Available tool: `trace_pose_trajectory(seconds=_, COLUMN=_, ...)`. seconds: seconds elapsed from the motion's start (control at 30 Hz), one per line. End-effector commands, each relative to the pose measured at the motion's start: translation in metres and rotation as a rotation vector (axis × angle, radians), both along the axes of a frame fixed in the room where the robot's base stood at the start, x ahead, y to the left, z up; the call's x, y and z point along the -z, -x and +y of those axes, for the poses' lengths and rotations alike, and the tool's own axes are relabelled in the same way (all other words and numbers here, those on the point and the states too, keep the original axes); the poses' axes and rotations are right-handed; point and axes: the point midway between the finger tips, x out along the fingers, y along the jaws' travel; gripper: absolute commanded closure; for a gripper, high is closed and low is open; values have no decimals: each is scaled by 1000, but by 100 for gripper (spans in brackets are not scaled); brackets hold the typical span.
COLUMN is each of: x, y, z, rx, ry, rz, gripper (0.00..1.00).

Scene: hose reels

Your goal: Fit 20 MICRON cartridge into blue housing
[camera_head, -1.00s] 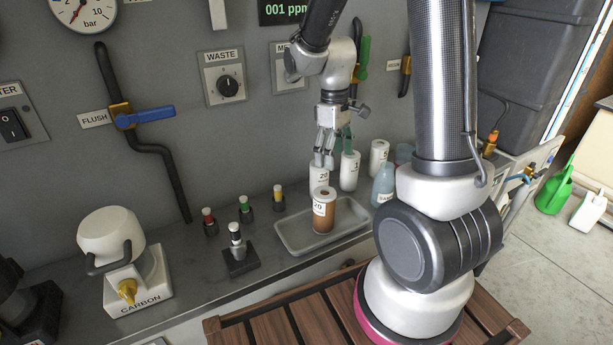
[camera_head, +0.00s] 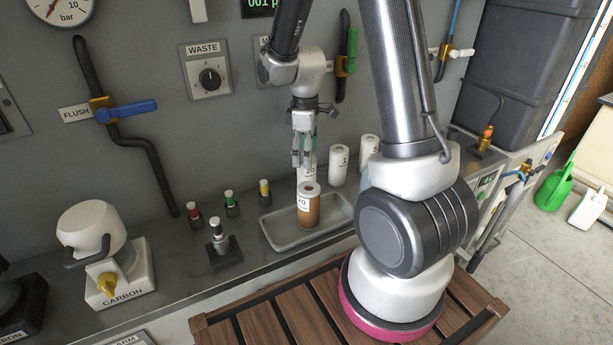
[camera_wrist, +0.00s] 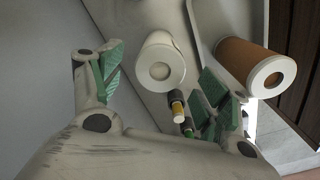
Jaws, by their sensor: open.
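A white cartridge (camera_head: 307,171) marked 20 stands on the counter behind the tray. My gripper (camera_head: 302,152) is above it, pointing down, with its fingertips at its upper part. In the wrist view, my gripper (camera_wrist: 158,88) is open, and the white cartridge (camera_wrist: 160,62) shows end-on between the green-padded fingers. I cannot tell whether they touch it. A brown cartridge (camera_head: 309,212), also marked 20, stands upright in the grey tray and shows at the right in the wrist view (camera_wrist: 255,68). I see no blue housing clearly; my arm hides part of the counter.
White cartridges marked 1 (camera_head: 339,165) and 5 (camera_head: 369,150) stand right of the gripper. The grey tray (camera_head: 277,236) lies in front. Small coloured-top fittings (camera_head: 231,204) and a CARBON unit (camera_head: 120,275) stand left. A wall with valves is close behind.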

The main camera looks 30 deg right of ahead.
Motion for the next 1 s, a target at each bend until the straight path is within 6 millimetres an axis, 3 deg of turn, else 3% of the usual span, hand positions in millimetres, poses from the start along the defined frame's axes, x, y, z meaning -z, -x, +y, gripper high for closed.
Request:
trace_pose_trajectory(seconds=0.2, x=30, y=-1, z=0, rx=1, ry=0, rz=2, gripper=24)
trace_pose_trajectory(seconds=0.47, x=33, y=-1, z=0, rx=1, ry=0, rz=1, gripper=24)
trace_pose_trajectory(seconds=0.83, x=33, y=-1, z=0, rx=1, ry=0, rz=0, gripper=90)
trace_pose_trajectory(seconds=1.0, x=33, y=-2, z=0, rx=1, ry=0, rz=0, gripper=92)
